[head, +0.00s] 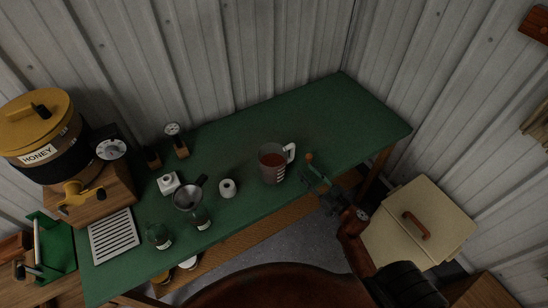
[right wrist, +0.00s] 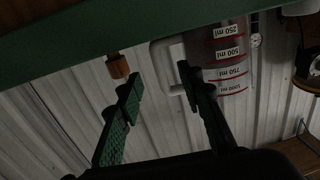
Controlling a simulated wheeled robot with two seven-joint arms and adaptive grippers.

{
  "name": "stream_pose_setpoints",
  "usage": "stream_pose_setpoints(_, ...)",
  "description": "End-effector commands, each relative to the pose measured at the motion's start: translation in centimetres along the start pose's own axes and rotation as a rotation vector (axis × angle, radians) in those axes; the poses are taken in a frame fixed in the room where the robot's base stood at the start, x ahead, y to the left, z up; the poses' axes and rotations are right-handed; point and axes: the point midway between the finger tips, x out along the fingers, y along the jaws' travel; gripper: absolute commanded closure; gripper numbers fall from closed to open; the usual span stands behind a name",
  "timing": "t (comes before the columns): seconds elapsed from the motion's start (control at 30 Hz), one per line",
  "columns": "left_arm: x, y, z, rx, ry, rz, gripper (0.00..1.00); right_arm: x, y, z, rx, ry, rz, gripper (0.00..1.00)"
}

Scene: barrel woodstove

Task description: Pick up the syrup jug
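The syrup jug (head: 272,168) stands upright on the green table, clear with red-brown contents and a pale handle on its right. My right gripper (head: 314,176) is just right of it, in from the front right. In the right wrist view the picture is upside down. There the jug (right wrist: 226,68) shows red volume marks, and its handle (right wrist: 168,62) appears between the tips of my right gripper (right wrist: 160,78). The two green fingers are spread apart. Whether they touch the handle cannot be told. My left gripper is out of view.
The green table (head: 335,105) is clear behind the jug. A small brown knob (head: 309,157) is beside my right gripper. A cream box (head: 425,205) stands right.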

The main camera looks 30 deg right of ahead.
Motion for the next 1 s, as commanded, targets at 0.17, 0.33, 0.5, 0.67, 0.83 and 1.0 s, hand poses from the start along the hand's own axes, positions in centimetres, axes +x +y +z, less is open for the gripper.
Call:
stream_pose_setpoints(0.17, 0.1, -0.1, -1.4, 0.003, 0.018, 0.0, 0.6, 1.5, 0.0, -0.1, -0.002, 0.001, -0.002, 0.66)
stream_pose_setpoints(0.33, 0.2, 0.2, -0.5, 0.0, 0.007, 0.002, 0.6, 3.2, 0.1, -0.2, -0.002, 0.001, -0.002, 0.66)
stream_pose_setpoints(0.5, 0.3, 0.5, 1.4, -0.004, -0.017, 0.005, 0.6, 5.7, 0.4, -0.7, -0.001, 0.003, -0.003, 0.66)
stream_pose_setpoints(0.67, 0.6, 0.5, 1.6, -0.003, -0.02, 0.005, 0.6, 7.4, 0.5, -0.6, 0.0, 0.0, -0.001, 0.66)
stream_pose_setpoints(0.83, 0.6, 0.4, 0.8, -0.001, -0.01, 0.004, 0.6, 7.9, 0.5, -0.7, -0.001, 0.0, -0.001, 0.66)
stream_pose_setpoints(1.0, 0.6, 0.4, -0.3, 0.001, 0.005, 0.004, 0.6, 7.8, 0.5, -0.7, -0.001, 0.0, -0.001, 0.68)
